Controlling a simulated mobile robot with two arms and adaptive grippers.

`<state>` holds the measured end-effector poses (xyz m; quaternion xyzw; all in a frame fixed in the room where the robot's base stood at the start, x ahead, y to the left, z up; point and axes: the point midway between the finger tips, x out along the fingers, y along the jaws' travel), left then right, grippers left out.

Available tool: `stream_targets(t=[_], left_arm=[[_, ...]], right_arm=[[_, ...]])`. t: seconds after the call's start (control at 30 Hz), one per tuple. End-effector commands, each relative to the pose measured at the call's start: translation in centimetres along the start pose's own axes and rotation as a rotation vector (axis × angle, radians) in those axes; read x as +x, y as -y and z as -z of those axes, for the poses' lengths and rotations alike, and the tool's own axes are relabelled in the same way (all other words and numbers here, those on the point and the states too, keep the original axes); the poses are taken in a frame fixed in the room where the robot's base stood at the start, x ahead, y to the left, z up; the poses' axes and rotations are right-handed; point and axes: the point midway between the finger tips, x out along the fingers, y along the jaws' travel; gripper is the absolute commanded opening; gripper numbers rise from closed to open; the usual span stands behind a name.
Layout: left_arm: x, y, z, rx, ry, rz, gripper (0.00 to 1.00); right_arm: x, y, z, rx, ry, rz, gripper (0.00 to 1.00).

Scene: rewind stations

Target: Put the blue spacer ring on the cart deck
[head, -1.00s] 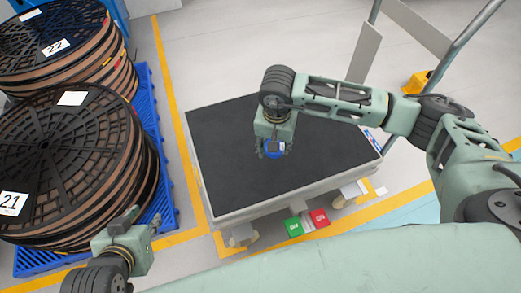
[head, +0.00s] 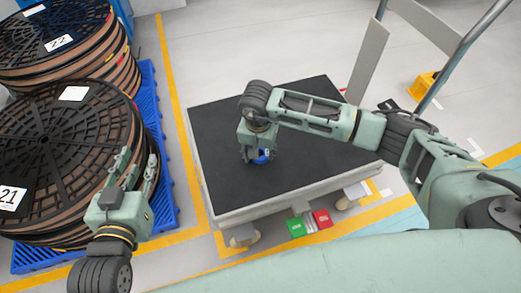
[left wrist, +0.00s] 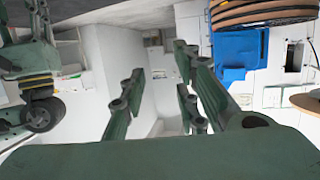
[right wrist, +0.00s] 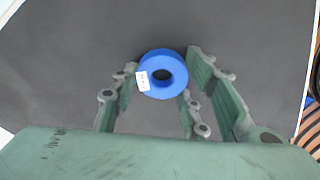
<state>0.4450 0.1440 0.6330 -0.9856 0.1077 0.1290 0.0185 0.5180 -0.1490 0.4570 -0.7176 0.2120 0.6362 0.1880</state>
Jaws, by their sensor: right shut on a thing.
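The blue spacer ring (head: 263,157) is between the fingers of my right gripper (head: 257,160), over the black top of the cart deck (head: 310,143). In the right wrist view the ring (right wrist: 163,73) shows its round face, centre hole and a small white label, with the fingers (right wrist: 158,100) on either side of it. The dark deck fills the background there. I cannot tell whether the ring touches the deck. My left gripper (head: 138,172) is open and empty, beside the reel stack at the left; its spread fingers show in the left wrist view (left wrist: 158,100).
Large cable reels marked 21 (head: 55,150) and 22 (head: 60,30) stand on blue pallets (head: 163,203) at the left. The cart's push handle (head: 455,62) rises at the right. Green and red pedals (head: 309,224) sit at its front edge. Most of the deck is bare.

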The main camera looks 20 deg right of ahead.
Motion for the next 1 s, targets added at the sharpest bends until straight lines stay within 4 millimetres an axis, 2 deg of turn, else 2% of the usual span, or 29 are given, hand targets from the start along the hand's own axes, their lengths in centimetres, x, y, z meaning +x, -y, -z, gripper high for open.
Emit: stream_targets(t=[0.47,0.5,0.6,0.7,1.0], left_arm=[[0.1,-0.1,1.0,0.000,-0.050,-0.001,0.29],[0.1,-0.1,1.2,0.000,-0.056,-0.001,0.29],[0.1,-0.1,1.2,0.000,-0.059,-0.002,0.29],[0.1,-0.1,1.2,-0.001,-0.058,-0.002,0.29],[0.1,-0.1,1.1,-0.001,-0.054,-0.003,0.29]], right_arm=[[0.2,0.0,0.0,0.000,-0.001,0.000,0.15],[0.2,0.0,0.0,0.000,-0.001,0.000,0.44],[0.2,0.0,0.0,0.000,0.000,0.000,0.53],[0.2,0.0,0.0,0.000,0.000,0.000,0.60],[0.2,0.0,0.0,0.000,0.000,0.000,0.60]])
